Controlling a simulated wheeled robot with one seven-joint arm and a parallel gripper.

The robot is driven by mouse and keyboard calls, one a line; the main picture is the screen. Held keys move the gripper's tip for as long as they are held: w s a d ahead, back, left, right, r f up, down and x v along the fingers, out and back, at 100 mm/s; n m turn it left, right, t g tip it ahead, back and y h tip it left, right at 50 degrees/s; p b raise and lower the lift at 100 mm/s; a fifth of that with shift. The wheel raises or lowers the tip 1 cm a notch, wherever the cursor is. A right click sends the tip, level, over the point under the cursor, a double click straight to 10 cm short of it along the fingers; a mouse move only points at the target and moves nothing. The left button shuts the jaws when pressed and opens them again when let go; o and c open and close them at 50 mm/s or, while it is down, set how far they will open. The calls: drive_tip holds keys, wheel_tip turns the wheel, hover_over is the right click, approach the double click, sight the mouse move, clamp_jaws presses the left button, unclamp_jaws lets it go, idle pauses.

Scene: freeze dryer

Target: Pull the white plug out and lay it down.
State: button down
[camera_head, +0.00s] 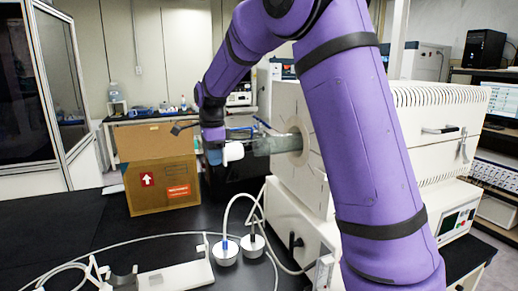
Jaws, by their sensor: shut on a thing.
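The white plug (233,152) is at the left end of a clear tube (265,146). The tube sticks out of the round port of a cream box-shaped furnace (305,110). In the picture the plug's right side meets the tube's end; I cannot tell if any part of it sits inside. My gripper (217,154), at the end of my purple arm, is shut on the plug from the left side. Its fingers are small and partly hidden here.
A cardboard box (160,168) stands on the black bench, left of my gripper. Two round metal pieces (226,252) with white hoses and a white stand (177,277) are in front. The bench is clear at left (60,222).

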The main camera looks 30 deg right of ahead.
drive_tip(key=s+a, duration=0.1)
drive_tip(key=s, duration=0.1)
drive_tip(key=s+a, duration=0.2)
drive_tip(key=shift+s+a, duration=0.25)
idle(0.4)
